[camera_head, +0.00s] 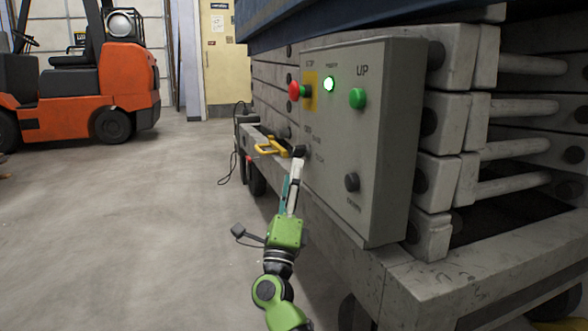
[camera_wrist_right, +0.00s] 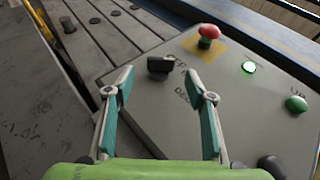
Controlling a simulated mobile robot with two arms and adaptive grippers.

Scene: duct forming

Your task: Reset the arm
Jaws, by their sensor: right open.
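My right arm (camera_head: 284,232) reaches up from the bottom of the head view. Its gripper (camera_head: 296,165) is in front of the grey control box (camera_head: 335,130), with the tips close to a black rotary switch (camera_head: 300,151). In the right wrist view the gripper (camera_wrist_right: 166,84) is open, its two teal-and-white fingers spread apart with nothing between them. The black switch (camera_wrist_right: 160,65) lies just beyond the fingertips; I cannot tell whether they touch it. My left gripper is not in view.
The box carries a red stop button (camera_head: 294,88), a lit green lamp (camera_head: 329,84), a green UP button (camera_head: 358,98) and a black DOWN button (camera_head: 352,182). A yellow handle (camera_head: 270,147) is just left of the gripper. An orange forklift (camera_head: 85,85) stands far left; the floor between is clear.

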